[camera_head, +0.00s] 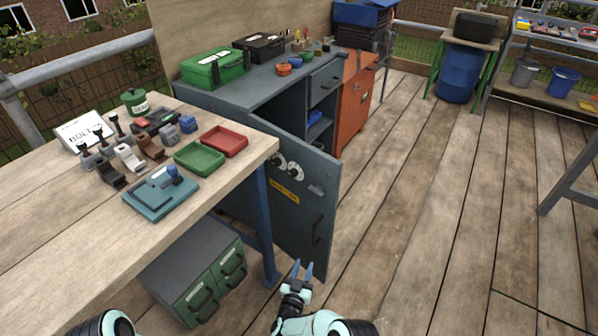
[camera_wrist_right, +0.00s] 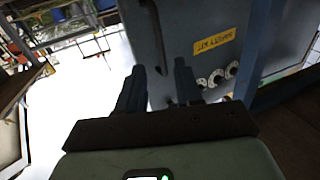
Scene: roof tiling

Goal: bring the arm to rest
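My right gripper (camera_head: 303,270) is low at the bottom middle of the head view, in front of the open grey cabinet door (camera_head: 300,200). Its two blue fingers are apart with nothing between them. In the right wrist view the gripper (camera_wrist_right: 160,85) also shows open and empty, with the cabinet door (camera_wrist_right: 185,30) and its yellow label beyond the fingers. Whether the fingers touch the door cannot be told for sure. A rounded part of my left arm shows at the bottom left of the head view; the left gripper is out of view.
A wooden table (camera_head: 60,215) at left bears a green tray (camera_head: 199,158), a red tray (camera_head: 224,141) and a teal device (camera_head: 160,194). A green drawer box (camera_head: 195,275) stands below it. An orange cabinet (camera_head: 355,105) stands behind the door. The plank floor at right is mostly clear.

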